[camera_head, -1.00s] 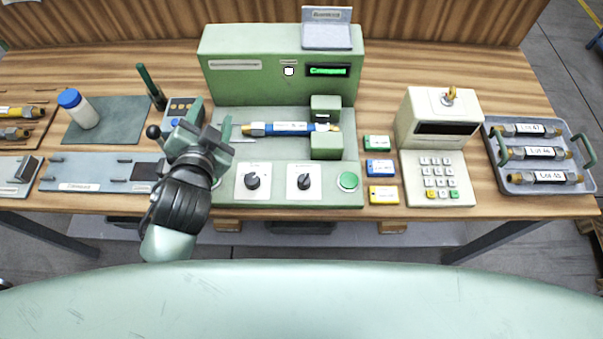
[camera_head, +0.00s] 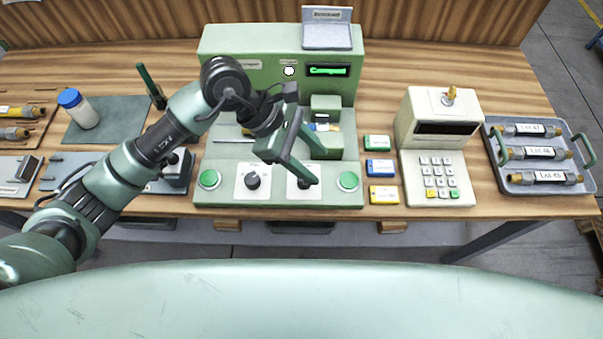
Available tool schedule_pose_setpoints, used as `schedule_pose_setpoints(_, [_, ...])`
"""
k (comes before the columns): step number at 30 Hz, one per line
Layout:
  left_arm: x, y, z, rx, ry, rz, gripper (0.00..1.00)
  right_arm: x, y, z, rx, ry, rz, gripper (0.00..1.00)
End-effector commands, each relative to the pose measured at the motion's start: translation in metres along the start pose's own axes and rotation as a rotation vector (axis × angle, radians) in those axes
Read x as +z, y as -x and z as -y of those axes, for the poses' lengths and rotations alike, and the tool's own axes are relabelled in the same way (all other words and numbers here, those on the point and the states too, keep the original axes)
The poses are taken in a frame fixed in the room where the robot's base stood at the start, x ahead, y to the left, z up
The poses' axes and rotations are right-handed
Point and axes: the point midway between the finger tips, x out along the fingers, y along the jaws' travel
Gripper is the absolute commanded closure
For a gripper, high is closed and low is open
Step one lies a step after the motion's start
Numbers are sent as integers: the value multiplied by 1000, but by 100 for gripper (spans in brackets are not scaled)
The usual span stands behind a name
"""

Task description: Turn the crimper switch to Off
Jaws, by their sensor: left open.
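The green crimper machine (camera_head: 220,85) stands at the middle of the bench, with a small green-lit display (camera_head: 328,70). Its front panel has a black rotary knob (camera_head: 252,181) on a white plate. A second white plate (camera_head: 293,193) to its right carries another knob, mostly hidden by my gripper. The plate labels are too small to read, so I cannot tell the switch setting. My left gripper (camera_head: 317,168) is open and points down over the right plate, its fingers close to the hidden knob; contact cannot be told. My right gripper is not in view.
Round green buttons sit at the panel's left (camera_head: 209,179) and right (camera_head: 348,181). A blue workpiece (camera_head: 322,127) in the machine is partly hidden by my gripper. Coloured boxes (camera_head: 380,168), a keypad device (camera_head: 437,180) and a tray of cylinders (camera_head: 519,187) stand to the right.

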Motion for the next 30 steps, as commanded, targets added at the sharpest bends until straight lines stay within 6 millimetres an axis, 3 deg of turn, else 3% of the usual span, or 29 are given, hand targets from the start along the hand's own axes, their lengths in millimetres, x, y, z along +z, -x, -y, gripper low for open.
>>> schedule_pose_setpoints(1, [-20,5,-3,-10,-22,-91,48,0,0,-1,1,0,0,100])
schedule_pose_setpoints(3, [-40,11,-4,-25,-41,-182,48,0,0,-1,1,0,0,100])
schedule_pose_setpoints(6, [-54,14,-4,-38,-50,-244,48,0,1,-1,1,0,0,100])
schedule_pose_setpoints(10, [-58,4,-3,-44,-50,-253,48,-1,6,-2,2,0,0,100])
schedule_pose_setpoints(21, [-70,-50,-1,-43,-49,-249,48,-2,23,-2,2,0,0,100])
schedule_pose_setpoints(30, [-74,-60,-1,-40,-51,-250,48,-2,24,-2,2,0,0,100])
